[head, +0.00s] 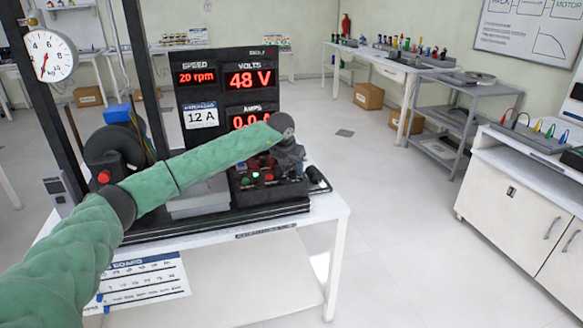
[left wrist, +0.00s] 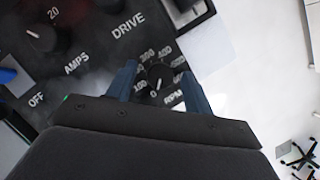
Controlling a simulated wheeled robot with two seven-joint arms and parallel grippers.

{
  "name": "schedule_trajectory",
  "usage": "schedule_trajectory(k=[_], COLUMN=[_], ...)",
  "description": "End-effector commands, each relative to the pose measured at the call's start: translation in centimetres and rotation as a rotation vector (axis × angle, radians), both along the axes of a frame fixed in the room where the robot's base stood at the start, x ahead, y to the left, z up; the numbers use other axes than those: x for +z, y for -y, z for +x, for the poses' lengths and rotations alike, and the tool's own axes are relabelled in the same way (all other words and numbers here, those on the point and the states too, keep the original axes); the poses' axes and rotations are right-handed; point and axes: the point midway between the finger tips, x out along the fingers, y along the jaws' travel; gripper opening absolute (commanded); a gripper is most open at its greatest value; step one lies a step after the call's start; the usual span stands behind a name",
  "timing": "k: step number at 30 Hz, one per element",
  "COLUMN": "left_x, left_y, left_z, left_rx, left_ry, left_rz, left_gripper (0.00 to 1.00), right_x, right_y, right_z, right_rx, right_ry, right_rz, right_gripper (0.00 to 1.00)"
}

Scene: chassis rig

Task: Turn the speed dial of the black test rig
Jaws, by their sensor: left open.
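The black test rig's control box (head: 265,192) sits on the front right of the white bench, with red and green buttons on top. My left gripper (head: 289,165) is above its right part and hides the speed dial in the head view. In the left wrist view the speed dial (left wrist: 158,75) is a small black knob with a white mark, ringed by numbers and labelled RPM. The open fingers of my left gripper (left wrist: 160,84) stand on either side of it; whether they touch it I cannot tell. The rig's display (head: 199,77) reads 20 rpm. My right gripper is not in view.
An AMPS dial (left wrist: 35,30) and a DRIVE label lie left of the speed dial on the panel. A round gauge (head: 48,56) hangs at the rig's left post. The floor right of the bench (head: 330,215) is clear. A grey shelf cart (head: 450,120) stands beyond.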

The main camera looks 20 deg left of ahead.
Motion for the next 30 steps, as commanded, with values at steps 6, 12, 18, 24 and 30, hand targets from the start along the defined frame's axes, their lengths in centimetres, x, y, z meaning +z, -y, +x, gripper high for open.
schedule_trajectory(k=[6,12,18,24,30], left_x=[0.6,3.1,5.7,7.0,7.2], left_y=[0.0,-0.2,-0.4,-0.5,-0.5], left_z=[-0.2,-1.3,-2.4,-2.9,-2.9], left_rx=[0.0,-0.001,-0.001,0.0,0.0], left_ry=[0.001,0.001,0.001,0.0,-0.001], left_rz=[0.0,0.0,-0.001,0.0,0.0], left_gripper=[0.52,0.52,0.52,0.52,0.52], right_x=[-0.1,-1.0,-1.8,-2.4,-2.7], right_y=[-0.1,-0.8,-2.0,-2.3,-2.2], right_z=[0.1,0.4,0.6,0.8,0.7], right_rx=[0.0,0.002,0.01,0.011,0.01], right_ry=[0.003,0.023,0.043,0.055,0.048], right_rz=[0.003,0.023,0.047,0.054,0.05], right_gripper=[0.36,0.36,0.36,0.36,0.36])
